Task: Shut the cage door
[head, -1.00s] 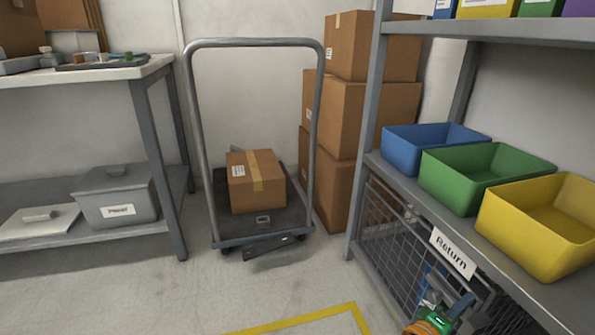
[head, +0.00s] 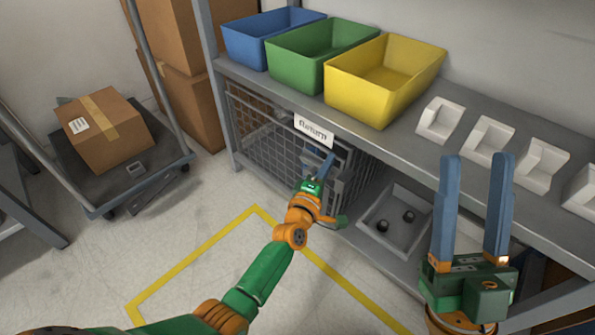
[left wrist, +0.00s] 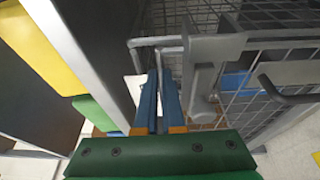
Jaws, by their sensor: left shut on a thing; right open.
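The wire-mesh cage (head: 268,140) sits under the shelf, below the "Return" label. My left gripper (head: 326,166) is at the right end of its front mesh. In the left wrist view my left gripper's blue fingers (left wrist: 158,92) are close together on a thin grey bar, seemingly the cage door's handle (left wrist: 155,42). Mesh and a grey latch-like fitting (left wrist: 205,82) show just right of the fingers. The fingers and arm partly hide the door, and I cannot tell its exact angle. My right gripper (head: 472,205) is open and empty, in front of the shelf's right part.
Blue (head: 272,38), green (head: 318,55) and yellow (head: 380,80) bins and several white holders (head: 488,140) stand on the shelf. A trolley (head: 105,190) carries a box at left. Floor in front is clear.

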